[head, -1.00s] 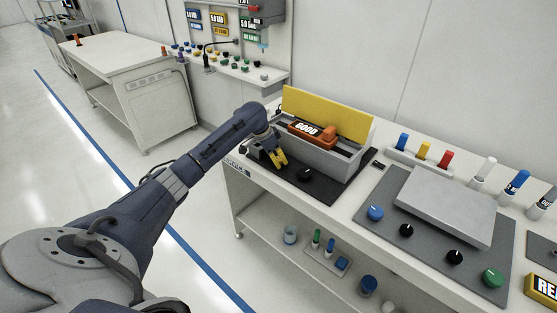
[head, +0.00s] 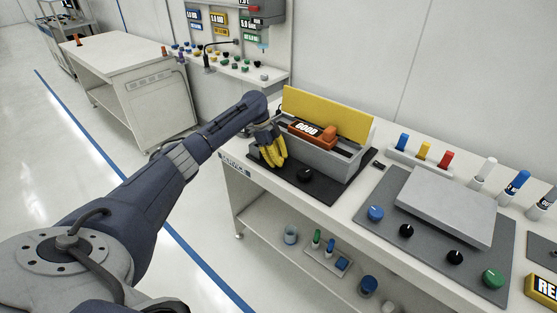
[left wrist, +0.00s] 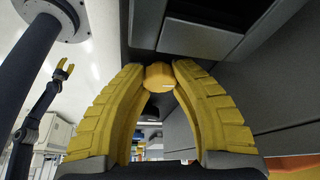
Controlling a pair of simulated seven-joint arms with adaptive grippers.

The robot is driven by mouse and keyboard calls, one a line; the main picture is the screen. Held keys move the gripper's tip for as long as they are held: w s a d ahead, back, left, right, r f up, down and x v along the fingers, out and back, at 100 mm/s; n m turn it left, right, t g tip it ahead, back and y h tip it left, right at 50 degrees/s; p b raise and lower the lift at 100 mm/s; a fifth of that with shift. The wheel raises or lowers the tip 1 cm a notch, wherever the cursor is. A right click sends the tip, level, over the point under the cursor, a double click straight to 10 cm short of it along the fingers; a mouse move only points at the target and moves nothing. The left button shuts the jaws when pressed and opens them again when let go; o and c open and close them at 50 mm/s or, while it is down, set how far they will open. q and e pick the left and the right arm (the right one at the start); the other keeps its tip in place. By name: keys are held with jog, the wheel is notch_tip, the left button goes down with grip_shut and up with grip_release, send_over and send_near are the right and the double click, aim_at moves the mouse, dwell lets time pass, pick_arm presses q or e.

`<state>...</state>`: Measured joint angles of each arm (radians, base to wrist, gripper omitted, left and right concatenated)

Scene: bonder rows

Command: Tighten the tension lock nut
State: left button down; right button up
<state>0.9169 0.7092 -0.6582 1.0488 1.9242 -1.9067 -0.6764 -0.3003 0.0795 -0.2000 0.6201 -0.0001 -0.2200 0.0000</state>
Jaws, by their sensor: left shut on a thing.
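My left gripper (head: 273,152) is at the front left of the grey fixture (head: 338,160) on the bench. In the left wrist view its yellow fingers (left wrist: 160,80) are shut on a yellow round piece, which I take to be the tension lock nut (left wrist: 160,76). In the head view the fingers hide this nut. My right gripper (left wrist: 65,68) shows small at the left of the left wrist view, its fingers apart and empty.
A black knob (head: 305,175) sits on the dark base plate just right of my left gripper. An orange block with a label (head: 312,132) lies in the fixture before a yellow panel (head: 326,111). Further right are a grey plate (head: 447,207) and several knobs.

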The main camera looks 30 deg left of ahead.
pick_arm(q)
jog(key=shift+d+m, duration=0.15)
jog(key=shift+m, duration=0.25)
jog(key=c, duration=1)
grip_release()
jog(key=v, duration=1.2)
jog(key=shift+w, duration=0.15)
jog(key=shift+f, duration=0.1)
